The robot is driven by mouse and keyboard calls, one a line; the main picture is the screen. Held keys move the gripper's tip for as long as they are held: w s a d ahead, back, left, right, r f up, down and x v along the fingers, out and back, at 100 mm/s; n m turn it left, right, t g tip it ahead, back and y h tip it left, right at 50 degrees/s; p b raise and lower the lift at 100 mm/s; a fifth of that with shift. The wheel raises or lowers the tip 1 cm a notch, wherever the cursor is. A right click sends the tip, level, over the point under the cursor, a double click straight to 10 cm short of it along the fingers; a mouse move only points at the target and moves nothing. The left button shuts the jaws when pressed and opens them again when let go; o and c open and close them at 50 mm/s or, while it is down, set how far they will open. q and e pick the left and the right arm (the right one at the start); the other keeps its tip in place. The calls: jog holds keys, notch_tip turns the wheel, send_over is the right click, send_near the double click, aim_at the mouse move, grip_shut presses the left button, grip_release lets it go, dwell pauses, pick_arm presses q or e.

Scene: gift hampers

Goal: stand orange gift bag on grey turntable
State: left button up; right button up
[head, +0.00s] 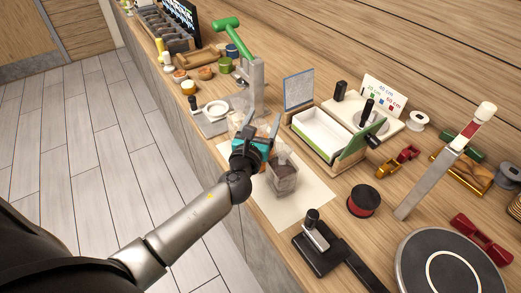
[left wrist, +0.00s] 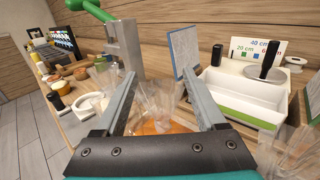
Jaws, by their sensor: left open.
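The orange gift bag (left wrist: 160,127) shows between my left fingers in the left wrist view, orange below with clear crinkled film above. In the head view my gripper hides most of it. My left gripper (head: 262,123) is open, its fingers (left wrist: 155,82) on either side of the bag's clear top; I cannot tell whether they touch it. The grey turntable (head: 420,271) is a dark round disc with a pale ring at the lower right of the head view. Its top is bare. My right gripper is not in view.
A clear bag with dark contents (head: 284,178) stands on a pale mat (head: 300,207), close beside my gripper. A white-green tray (head: 318,133) is behind. A black-handled tool (head: 325,250), red spool (head: 363,201) and upright grey post (head: 425,185) stand between the mat and turntable.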

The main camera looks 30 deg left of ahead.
pick_arm(q)
grip_shut()
dwell(0.7)
dwell(0.8)
